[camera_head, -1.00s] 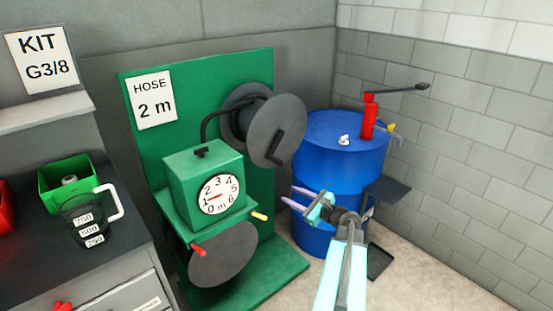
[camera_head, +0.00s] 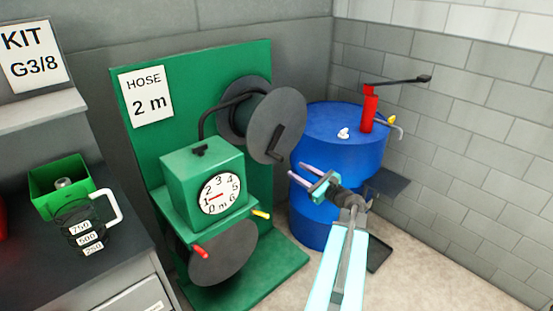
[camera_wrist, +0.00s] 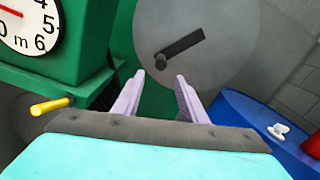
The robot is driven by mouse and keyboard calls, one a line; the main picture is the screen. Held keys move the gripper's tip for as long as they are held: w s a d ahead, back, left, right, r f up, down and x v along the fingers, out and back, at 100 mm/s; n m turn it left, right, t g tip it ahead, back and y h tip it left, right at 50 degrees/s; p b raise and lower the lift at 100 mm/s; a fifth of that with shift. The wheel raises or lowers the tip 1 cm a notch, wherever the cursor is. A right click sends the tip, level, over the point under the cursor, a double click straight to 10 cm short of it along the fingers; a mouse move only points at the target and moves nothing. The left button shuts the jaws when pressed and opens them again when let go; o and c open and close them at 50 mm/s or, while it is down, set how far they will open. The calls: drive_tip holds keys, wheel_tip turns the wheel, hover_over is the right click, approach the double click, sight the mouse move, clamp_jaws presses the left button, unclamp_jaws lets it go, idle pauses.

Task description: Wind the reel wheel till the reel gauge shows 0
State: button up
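The reel gauge (camera_head: 222,193) is a round white dial marked 0 to 6 m on a green box; its red needle points near 1. The reel (camera_head: 245,112) sits behind it, its grey front disc (camera_head: 276,126) carrying a black crank (camera_head: 287,145). The disc and crank also show in the wrist view (camera_wrist: 180,47). A second grey disc (camera_head: 225,258) is under the box, near a red handle (camera_head: 200,252) and a yellow handle (camera_head: 261,214). Which disc is named the reel wheel I cannot tell. My gripper (camera_head: 300,180) is open and empty, right of the box and apart from both discs.
A blue drum (camera_head: 345,160) with a red pump (camera_head: 369,112) stands behind and right of my gripper. At left a counter holds a green bin (camera_head: 60,185) and a measuring jug (camera_head: 82,225). A sign reading HOSE 2 m (camera_head: 147,97) hangs on the green panel.

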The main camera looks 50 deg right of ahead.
sight(277, 157)
drive_tip(key=w+p, duration=0.1)
drive_tip(key=w, duration=0.3)
drive_tip(key=w+p, duration=0.1)
drive_tip(key=w, duration=0.4)
drive_tip(key=w+d+p, duration=0.1)
drive_tip(key=w+p, duration=0.1)
drive_tip(key=w, duration=0.2)
drive_tip(key=shift+w, duration=0.15)
